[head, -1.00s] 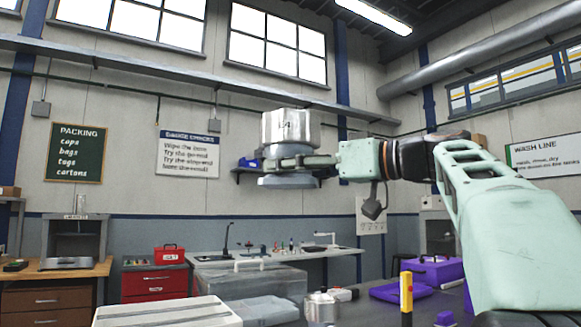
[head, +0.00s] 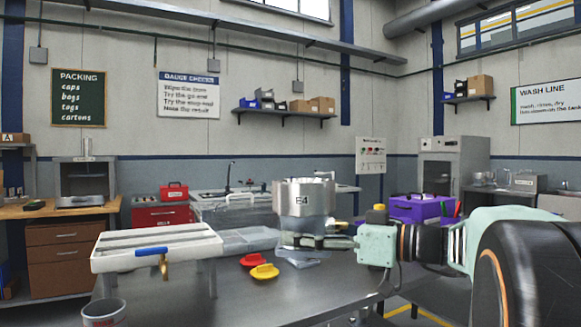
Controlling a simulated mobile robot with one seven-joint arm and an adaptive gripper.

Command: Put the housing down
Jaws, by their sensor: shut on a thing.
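The housing (head: 303,200) is a silvery metal cylinder marked E4, upright, near the middle of the head view. My gripper (head: 312,242) reaches in from the right and is shut around the housing's narrower lower part. A wide pale flange shows just below the fingers. The housing stands in front of and above the grey table (head: 240,300) in the picture. I cannot tell whether its underside touches anything, since the fingers and flange hide that.
A white slab-like tray (head: 150,238) with a blue-handled tool stands at left. Red (head: 253,260) and yellow (head: 264,272) parts lie on the table left of the housing. A purple case (head: 415,208) is behind at right, a bucket (head: 104,313) at front left. The table's front middle is bare.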

